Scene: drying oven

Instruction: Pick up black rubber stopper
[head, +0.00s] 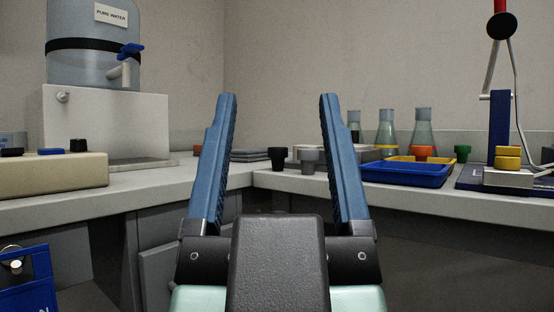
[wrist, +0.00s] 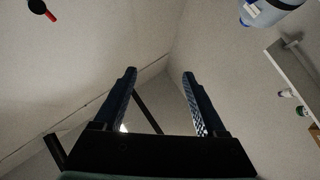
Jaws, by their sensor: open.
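A small black rubber stopper (head: 277,153) stands on the light worktop near the back corner, in the head view. My gripper (head: 278,97) is open and empty, its two blue fingers pointing up and away from me. In the head view the stopper shows in the gap between the fingers, below the fingertips and beyond them. I cannot tell the exact distance. In the wrist view my gripper (wrist: 159,72) is also open, with walls beyond it. The stopper does not show there.
A grey stopper (head: 310,160) stands right of the black one, with flat dark slabs (head: 250,155) to its left. A blue tray (head: 405,175), several flasks (head: 386,130), a green stopper (head: 462,153) and a burette stand (head: 499,125) stand right. A water tank (head: 95,65) stands left.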

